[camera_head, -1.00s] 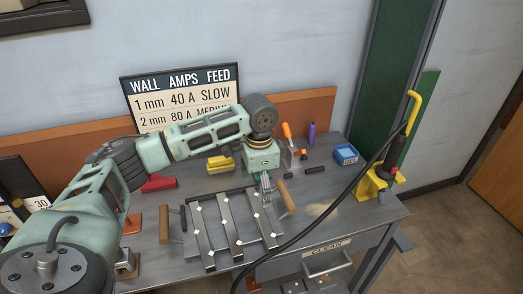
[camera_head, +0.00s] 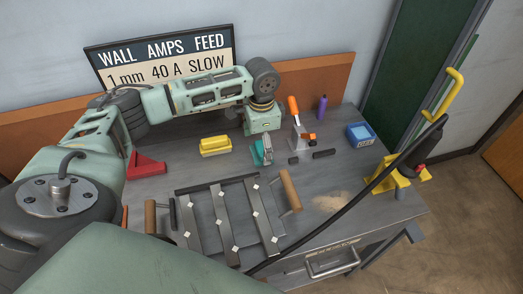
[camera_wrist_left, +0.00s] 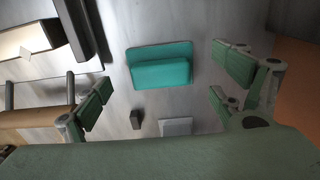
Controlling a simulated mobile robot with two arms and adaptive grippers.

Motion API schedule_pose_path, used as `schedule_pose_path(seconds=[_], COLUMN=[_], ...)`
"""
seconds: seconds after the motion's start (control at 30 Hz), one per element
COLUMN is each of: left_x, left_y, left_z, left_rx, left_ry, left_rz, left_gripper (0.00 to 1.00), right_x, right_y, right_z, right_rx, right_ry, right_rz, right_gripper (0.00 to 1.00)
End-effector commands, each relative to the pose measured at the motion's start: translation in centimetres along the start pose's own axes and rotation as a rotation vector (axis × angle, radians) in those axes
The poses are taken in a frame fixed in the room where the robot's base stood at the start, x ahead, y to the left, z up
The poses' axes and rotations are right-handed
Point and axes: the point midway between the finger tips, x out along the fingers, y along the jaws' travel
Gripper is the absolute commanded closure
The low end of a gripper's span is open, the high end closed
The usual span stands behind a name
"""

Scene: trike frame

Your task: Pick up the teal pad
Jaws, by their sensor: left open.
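The teal pad (camera_head: 256,154) lies on the grey workbench (camera_head: 335,180) behind the steel frame bars, partly hidden by my left gripper in the head view. In the left wrist view the teal pad (camera_wrist_left: 160,66) shows whole, a flat plate with a raised block on it. My left gripper (camera_head: 266,149) points down at the pad. In the left wrist view its fingers (camera_wrist_left: 165,90) are wide apart, with the pad between and beyond them and nothing held. My right gripper is not in view.
Steel bars (camera_head: 225,218) and wooden-handled tools (camera_head: 290,189) lie in front of the pad. A yellow block (camera_head: 215,146) is to its left. An orange-handled clamp (camera_head: 295,118), dark block (camera_head: 324,153) and blue box (camera_head: 360,134) are to its right.

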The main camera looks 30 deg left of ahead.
Motion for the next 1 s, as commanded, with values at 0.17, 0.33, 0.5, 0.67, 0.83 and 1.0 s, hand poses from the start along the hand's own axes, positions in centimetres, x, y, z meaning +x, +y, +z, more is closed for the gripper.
schedule_pose_path(seconds=[0.17,0.33,0.5,0.67,0.83,1.0], left_x=[1.9,2.0,2.0,2.0,2.0,2.0], left_y=[0.0,0.0,0.0,0.0,0.0,0.0], left_z=[0.0,0.0,0.0,0.0,0.0,0.0], left_rx=[0.000,0.000,0.000,0.000,-0.001,-0.001], left_ry=[-0.001,0.001,0.000,0.000,0.000,0.000], left_rz=[0.000,-0.001,-0.001,-0.001,-0.001,-0.001], left_gripper=[0.12,0.12,0.20,0.34,0.48,0.60], right_x=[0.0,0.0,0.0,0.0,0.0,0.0], right_y=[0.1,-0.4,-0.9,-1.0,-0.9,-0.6], right_z=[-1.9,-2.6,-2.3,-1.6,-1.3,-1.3], right_rx=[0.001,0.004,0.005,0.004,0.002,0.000], right_ry=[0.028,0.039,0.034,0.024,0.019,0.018], right_rz=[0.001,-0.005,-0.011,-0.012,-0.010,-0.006], right_gripper=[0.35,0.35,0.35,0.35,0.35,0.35])
